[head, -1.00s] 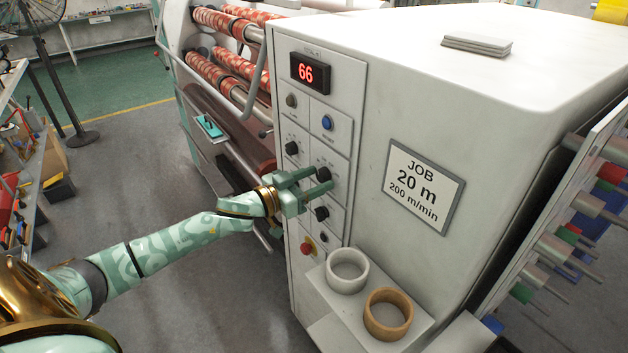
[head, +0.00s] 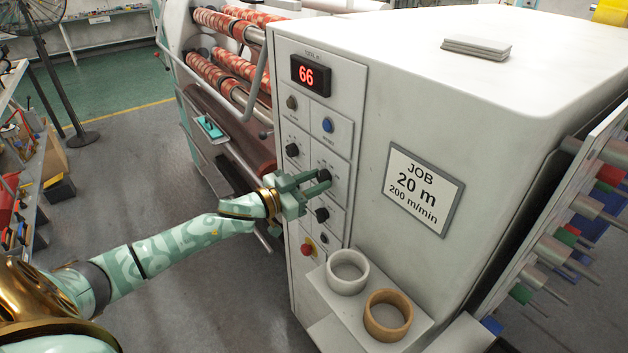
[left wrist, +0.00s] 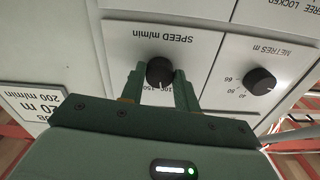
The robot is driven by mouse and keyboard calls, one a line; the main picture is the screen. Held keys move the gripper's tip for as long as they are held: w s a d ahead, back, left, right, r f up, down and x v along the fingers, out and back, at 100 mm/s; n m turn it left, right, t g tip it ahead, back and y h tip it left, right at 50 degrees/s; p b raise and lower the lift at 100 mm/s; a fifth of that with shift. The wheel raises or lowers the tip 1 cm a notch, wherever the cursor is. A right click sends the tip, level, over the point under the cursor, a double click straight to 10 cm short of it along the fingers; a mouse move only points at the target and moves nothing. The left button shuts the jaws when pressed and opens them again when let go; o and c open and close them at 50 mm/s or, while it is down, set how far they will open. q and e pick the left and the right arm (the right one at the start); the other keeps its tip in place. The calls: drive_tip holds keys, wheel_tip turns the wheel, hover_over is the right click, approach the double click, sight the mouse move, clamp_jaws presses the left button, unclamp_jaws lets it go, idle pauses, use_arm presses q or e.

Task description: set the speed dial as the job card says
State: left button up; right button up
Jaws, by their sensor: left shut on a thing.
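The dark speed dial (head: 324,174) is on the front control panel of the white machine. In the left wrist view the speed dial (left wrist: 160,71) sits under the label "SPEED m/min", seen upside down, with scale figures 100 and 150 partly showing by the fingers. My left gripper (head: 320,181) is shut on this dial, one finger on each side; the left wrist view shows the fingers (left wrist: 160,88) flanking it. The job card (head: 424,187) on the machine's side reads "JOB 20 m 200 m/min". My right gripper is in neither view.
A red display (head: 310,75) reads 66. A metres dial (left wrist: 261,81) is beside the speed dial. Other knobs, a blue button (head: 327,125) and a red button (head: 307,249) share the panel. A white ring (head: 347,271) and a tan ring (head: 388,314) stand on a shelf below.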

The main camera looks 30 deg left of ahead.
use_arm(q)
drive_tip(key=m+p, duration=0.1)
drive_tip(key=m, duration=0.2)
drive_tip(key=shift+m, duration=0.3)
drive_tip(key=m, duration=0.3)
drive_tip(key=shift+m, duration=0.3)
drive_tip(key=m, duration=0.3)
drive_tip(key=shift+m, duration=2.1)
drive_tip(key=o, duration=1)
drive_tip(key=shift+c, duration=0.2)
drive_tip(key=v, duration=1.6)
drive_tip(key=shift+s+a+b, duration=0.15)
drive_tip(key=shift+s+b, duration=0.05)
drive_tip(key=shift+b, duration=0.1)
